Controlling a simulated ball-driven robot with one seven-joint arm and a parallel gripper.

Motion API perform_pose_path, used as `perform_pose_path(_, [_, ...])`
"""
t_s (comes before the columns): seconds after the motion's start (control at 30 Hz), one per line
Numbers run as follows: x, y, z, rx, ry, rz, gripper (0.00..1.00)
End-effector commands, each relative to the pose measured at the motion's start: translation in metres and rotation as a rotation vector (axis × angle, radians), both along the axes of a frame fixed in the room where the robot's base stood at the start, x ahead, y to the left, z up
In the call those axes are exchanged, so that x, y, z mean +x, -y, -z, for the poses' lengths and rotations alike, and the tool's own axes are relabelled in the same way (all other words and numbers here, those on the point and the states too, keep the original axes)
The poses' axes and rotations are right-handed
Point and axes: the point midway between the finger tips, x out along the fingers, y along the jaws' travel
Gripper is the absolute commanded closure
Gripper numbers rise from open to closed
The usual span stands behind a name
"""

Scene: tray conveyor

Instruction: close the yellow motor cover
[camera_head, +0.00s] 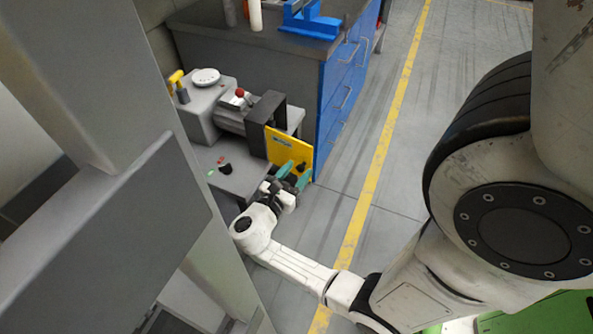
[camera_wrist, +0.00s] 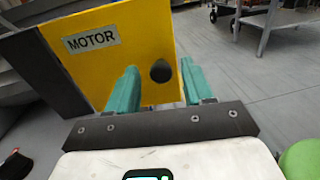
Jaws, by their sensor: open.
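The yellow motor cover (camera_head: 288,148) is an upright flat panel beside a dark frame (camera_head: 262,113) on the grey machine. It appears swung out from the frame. In the wrist view the cover (camera_wrist: 140,42) fills the upper left and bears a "MOTOR" label and a dark round knob or hole (camera_wrist: 160,71). My gripper (camera_head: 297,172) is at the cover's lower part. Its two green fingers are apart, one on each side of the dark round spot in the wrist view (camera_wrist: 158,82). Nothing is held between them; whether they touch the cover I cannot tell.
The grey machine (camera_head: 225,175) has a red knob (camera_head: 239,92) and a black button (camera_head: 225,168). Behind it stands a blue drawer cabinet (camera_head: 345,80) with a dark top. Open floor with a yellow line (camera_head: 385,140) lies to the right.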

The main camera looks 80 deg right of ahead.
Motion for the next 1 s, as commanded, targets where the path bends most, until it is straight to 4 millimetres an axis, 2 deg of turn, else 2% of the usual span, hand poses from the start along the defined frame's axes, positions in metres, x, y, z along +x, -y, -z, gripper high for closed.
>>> perform_pose_path(0.37, [-0.0023,0.006,0.0,0.0,0.0,0.0,0.5])
perform_pose_path(0.87, [-0.0021,0.0057,-0.0001,0.0,0.0,-0.001,0.97])
perform_pose_path(1.0, [-0.0021,0.0057,-0.0001,0.0,0.0,-0.001,1.0])
